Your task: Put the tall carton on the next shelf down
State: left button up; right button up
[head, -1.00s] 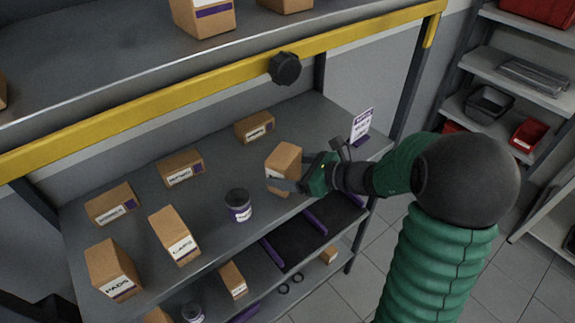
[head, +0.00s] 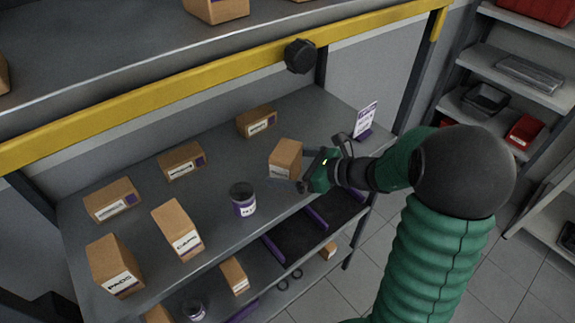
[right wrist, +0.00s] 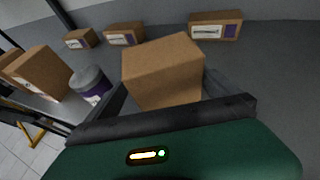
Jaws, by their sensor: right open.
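A brown carton (head: 286,156) stands upright on the middle shelf (head: 225,160), near its right end, with a pale label on its front. I take it as the tall carton. My right gripper (head: 303,170) is open beside it, reaching in from the right. In the right wrist view, the carton (right wrist: 163,70) stands in front of the open jaws (right wrist: 168,92), with a dark finger low on each side. Its lower part is hidden there by the gripper. Whether a finger touches it, I cannot tell. My left gripper is not in view.
Several other cartons, one at the back (head: 256,121), share the shelf. A label sign (head: 365,121) stands at its right end. A yellow beam (head: 180,87) edges the shelf above.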

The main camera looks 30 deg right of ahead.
jog(key=v, duration=1.1)
jog(key=shift+s+d, duration=0.2)
jog(key=shift+d, duration=0.15)
